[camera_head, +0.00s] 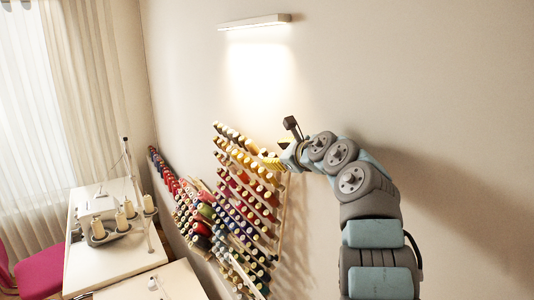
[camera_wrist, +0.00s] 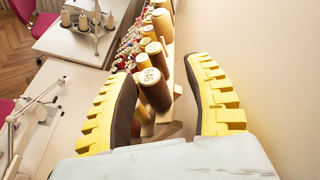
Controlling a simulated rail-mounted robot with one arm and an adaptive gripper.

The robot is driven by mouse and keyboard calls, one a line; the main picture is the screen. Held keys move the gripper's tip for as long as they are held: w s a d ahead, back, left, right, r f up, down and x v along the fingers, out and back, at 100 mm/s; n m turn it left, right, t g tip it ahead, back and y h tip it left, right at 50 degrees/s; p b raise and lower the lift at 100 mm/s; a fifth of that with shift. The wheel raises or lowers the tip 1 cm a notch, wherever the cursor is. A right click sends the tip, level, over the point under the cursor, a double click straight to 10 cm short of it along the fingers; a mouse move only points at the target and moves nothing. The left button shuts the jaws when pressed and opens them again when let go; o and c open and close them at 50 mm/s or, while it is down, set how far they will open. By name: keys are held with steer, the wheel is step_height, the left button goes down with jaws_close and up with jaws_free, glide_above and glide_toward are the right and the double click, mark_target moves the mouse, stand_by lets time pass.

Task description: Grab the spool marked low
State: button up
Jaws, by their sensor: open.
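A brown spool (camera_wrist: 154,92) with a pale marking on its end sits on the rack between my fingers in the wrist view. My gripper (camera_wrist: 160,67) is open, with one yellow-and-black finger on each side of this spool. I see no clear contact. In the head view my gripper (camera_head: 284,151) is at the upper right edge of the wall thread rack (camera_head: 281,222). The spool between the fingers cannot be made out clearly there.
Other spools stand close behind the brown one, including a tan spool (camera_wrist: 154,50). The wall (camera_wrist: 270,60) is close on the right. A sewing table (camera_head: 95,262) with a machine and cream thread cones (camera_head: 129,208) stands at left, beside a pink chair (camera_head: 38,270).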

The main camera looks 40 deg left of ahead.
mark_target(267, 154)
steer(key=shift+s+r+p+x, duration=0.1)
steer(key=shift+p+x, duration=0.55)
steer(key=shift+x, duration=0.2)
steer(key=shift+s+r+p+x, duration=0.1)
steer(key=shift+p+x, duration=0.5)
steer(key=shift+x, duration=0.25)
steer(key=shift+p+x, duration=0.5)
steer(key=shift+x, duration=0.75)
steer(key=shift+d+f, duration=0.1)
steer(key=shift+f, duration=0.1)
steer(key=c, duration=0.9)
